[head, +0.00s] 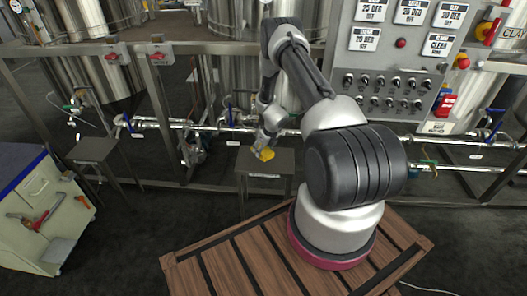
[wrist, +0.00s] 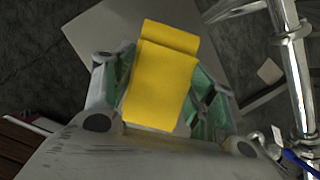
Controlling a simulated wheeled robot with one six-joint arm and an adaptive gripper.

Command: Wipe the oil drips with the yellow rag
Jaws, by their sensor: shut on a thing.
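The yellow rag (wrist: 160,85) is folded and held between the fingers of my gripper (wrist: 165,95), filling the space between them in the wrist view. In the head view the rag (head: 265,154) shows as a small yellow patch below my gripper (head: 266,143), over a small grey stand (head: 265,165). I cannot tell whether the rag touches the stand's top. No oil drips can be made out in either view; the rag and gripper hide part of the stand.
Steel pipes (head: 215,127) with valves run behind the stand. Another grey stand (head: 94,150) is at the left. A cabinet (head: 45,215) with tools is at far left. A control panel (head: 398,70) is at upper right. Dark floor between the stands is clear.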

